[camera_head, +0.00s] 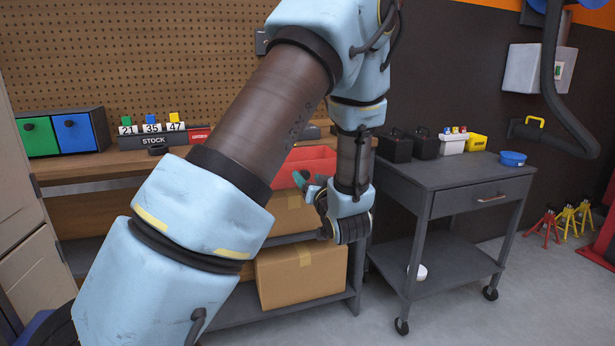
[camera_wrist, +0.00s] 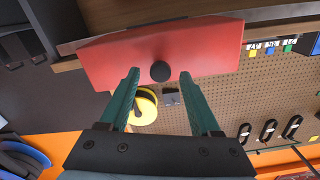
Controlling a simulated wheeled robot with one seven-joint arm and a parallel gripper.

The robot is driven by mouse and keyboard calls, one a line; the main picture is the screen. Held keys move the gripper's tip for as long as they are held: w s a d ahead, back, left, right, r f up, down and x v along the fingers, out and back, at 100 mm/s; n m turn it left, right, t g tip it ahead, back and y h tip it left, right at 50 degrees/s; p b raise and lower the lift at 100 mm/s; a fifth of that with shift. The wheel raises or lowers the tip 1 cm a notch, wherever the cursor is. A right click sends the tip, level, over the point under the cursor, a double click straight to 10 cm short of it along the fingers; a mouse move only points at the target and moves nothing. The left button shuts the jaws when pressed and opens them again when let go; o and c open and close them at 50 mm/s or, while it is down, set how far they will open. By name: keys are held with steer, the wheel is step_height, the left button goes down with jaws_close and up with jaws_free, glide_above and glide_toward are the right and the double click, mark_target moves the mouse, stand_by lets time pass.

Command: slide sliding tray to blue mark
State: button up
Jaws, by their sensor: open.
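A red tray (camera_head: 308,163), apparently the sliding tray, sits on the wooden bench, partly hidden by my arm. In the wrist view the red tray (camera_wrist: 105,62) shows its front face with a round black knob (camera_wrist: 160,71). My gripper (camera_wrist: 160,79) is open and empty, its teal fingertips one on each side of the knob in the picture. I cannot tell whether they touch it. In the head view my gripper (camera_head: 307,183) is in front of the tray, partly hidden.
A STOCK counter (camera_head: 153,142) with coloured blocks and a bin with green and blue drawers (camera_head: 67,133) stand left on the bench. Cardboard boxes (camera_head: 300,275) sit below. A grey cart (camera_head: 450,180) with black and yellow items stands right.

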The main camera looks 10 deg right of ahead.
steer(key=shift+w+a, duration=0.1)
steer(key=shift+w, duration=0.6)
jaws_close()
stand_by(1.0)
